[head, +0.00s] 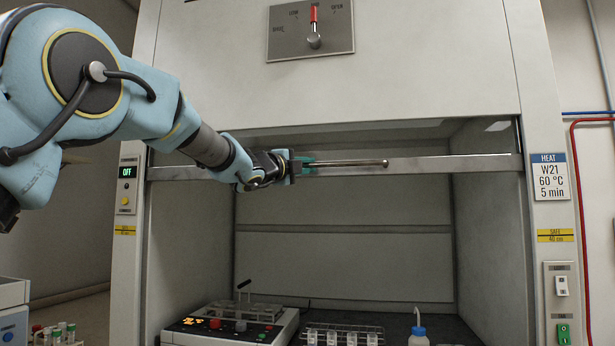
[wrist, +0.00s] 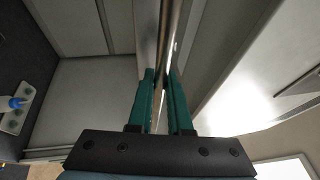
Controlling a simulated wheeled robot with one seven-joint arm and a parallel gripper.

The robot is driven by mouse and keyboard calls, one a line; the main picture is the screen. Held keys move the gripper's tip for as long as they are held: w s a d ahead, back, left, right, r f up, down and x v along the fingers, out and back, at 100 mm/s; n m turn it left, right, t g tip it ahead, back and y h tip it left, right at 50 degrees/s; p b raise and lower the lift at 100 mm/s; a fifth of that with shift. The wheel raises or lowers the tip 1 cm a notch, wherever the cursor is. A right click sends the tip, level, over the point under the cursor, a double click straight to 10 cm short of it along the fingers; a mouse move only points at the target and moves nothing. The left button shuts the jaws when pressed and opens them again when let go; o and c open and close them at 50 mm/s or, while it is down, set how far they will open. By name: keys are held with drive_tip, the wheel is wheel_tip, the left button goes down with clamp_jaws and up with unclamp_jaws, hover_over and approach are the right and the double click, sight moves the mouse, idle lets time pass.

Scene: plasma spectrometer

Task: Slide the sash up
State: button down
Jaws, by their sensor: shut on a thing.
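The sash (head: 455,163) of the fume hood shows in the head view as a metal-edged panel across the opening, with its lower edge well above the work surface. A round metal handle bar (head: 350,163) runs along its front. My gripper (head: 305,162) is at the left part of this bar. In the wrist view the two green fingers of my gripper (wrist: 160,88) are closed around the handle bar (wrist: 172,30), one on each side. The left end of the bar is hidden by my gripper in the head view.
A yellow "SAFE 40 cm" label (head: 555,236) is on the right post. A control panel (head: 127,185) on the left post reads OFF.

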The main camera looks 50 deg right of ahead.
drive_tip(key=shift+r+p, duration=0.45)
drive_tip(key=shift+r, duration=0.75)
drive_tip(key=c, duration=0.8)
unclamp_jaws()
drive_tip(key=shift+f, duration=0.1)
drive_tip(key=shift+c, duration=0.2)
drive_tip(key=b+v, duration=0.4)
drive_tip(key=v, duration=0.6)
drive_tip(key=shift+a+f+b, duration=0.2)
drive_tip(key=shift+a+b, duration=0.2)
